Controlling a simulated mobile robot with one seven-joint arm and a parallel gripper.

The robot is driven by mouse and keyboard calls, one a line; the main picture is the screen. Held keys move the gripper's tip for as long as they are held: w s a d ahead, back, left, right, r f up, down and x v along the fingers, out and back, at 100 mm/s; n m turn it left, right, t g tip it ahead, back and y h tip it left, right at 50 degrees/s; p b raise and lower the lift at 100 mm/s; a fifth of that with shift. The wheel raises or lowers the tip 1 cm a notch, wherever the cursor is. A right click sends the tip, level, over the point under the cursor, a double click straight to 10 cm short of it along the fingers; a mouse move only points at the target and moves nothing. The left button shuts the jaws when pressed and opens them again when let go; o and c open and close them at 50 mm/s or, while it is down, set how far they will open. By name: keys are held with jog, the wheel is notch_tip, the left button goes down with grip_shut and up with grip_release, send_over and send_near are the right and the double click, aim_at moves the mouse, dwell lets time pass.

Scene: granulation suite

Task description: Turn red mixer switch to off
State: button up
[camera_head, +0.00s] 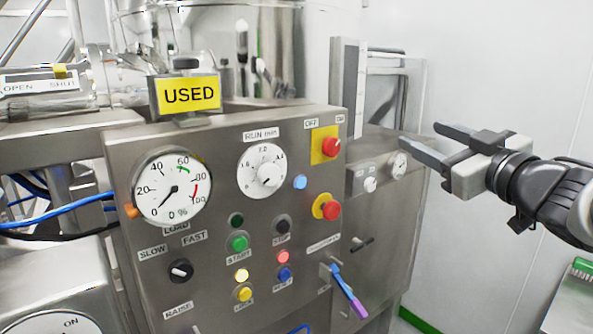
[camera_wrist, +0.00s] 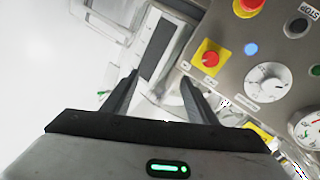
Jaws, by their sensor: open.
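The red mixer switch (camera_head: 331,147) is a red knob on a yellow square plate at the panel's upper right, under small labels reading OFF and, less clearly, ON. It also shows in the wrist view (camera_wrist: 210,58), right of my fingers. My gripper (camera_head: 440,142) is open and empty, to the right of the switch and apart from it. In the wrist view my two fingers (camera_wrist: 160,88) are spread with nothing between them. Which way the switch is set is too small to tell.
The steel control panel (camera_head: 222,230) carries a red button on yellow (camera_head: 327,207), a white RUN dial (camera_head: 262,170), a round gauge (camera_head: 172,187) and several coloured buttons. A yellow USED sign (camera_head: 190,94) stands on top. A blue-purple handle (camera_head: 346,290) sticks out below. Open space lies at right.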

aim_at(334, 147)
jog(key=s+a+f+n+g+y+b, duration=0.1)
jog(key=s+a+f+n+g+y, duration=0.2)
jog(key=a+f+n+y, duration=0.15)
jog(key=shift+m+y, duration=0.25)
jog(key=shift+y, duration=0.2)
jog(key=x, duration=0.5)
jog(key=b+x, duration=0.1)
jog(key=x, duration=0.5)
jog(key=f+x, duration=0.1)
jog(key=x, duration=0.4)
jog(key=shift+w+a, duration=0.2)
jog(key=shift+w, duration=0.1)
jog(key=c, duration=1.1)
jog(key=shift+o, duration=0.2)
